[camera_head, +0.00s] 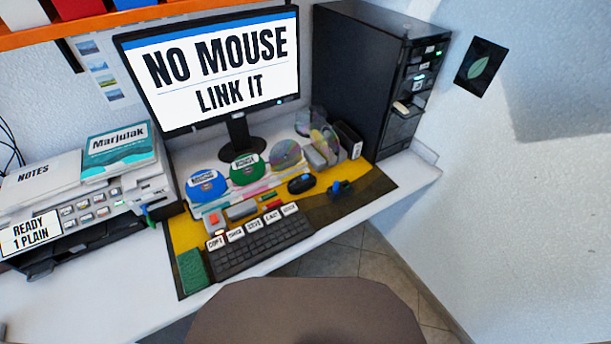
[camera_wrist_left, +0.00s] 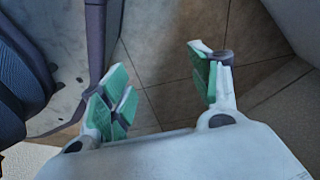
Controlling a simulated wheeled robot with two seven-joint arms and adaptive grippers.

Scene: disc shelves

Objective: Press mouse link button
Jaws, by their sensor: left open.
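The dark mouse (camera_head: 301,184) lies on the yellow and dark desk mat, to the right of the discs. The monitor (camera_head: 215,70) reads "NO MOUSE LINK IT". I cannot pick out a link button on the mouse at this size. A small blue item (camera_head: 341,188) sits on the mat right of the mouse; I cannot tell what it is. My left gripper (camera_wrist_left: 160,80) is open and empty in the left wrist view, above a tiled floor, with green pads on its fingers. Neither gripper shows in the head view.
A keyboard (camera_head: 262,245) with white labels lies in front of the mouse. Discs (camera_head: 286,155) stand behind it. A black tower (camera_head: 365,75) stands at the back right, a printer (camera_head: 85,205) at the left. A brown chair back (camera_head: 305,312) is before the desk.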

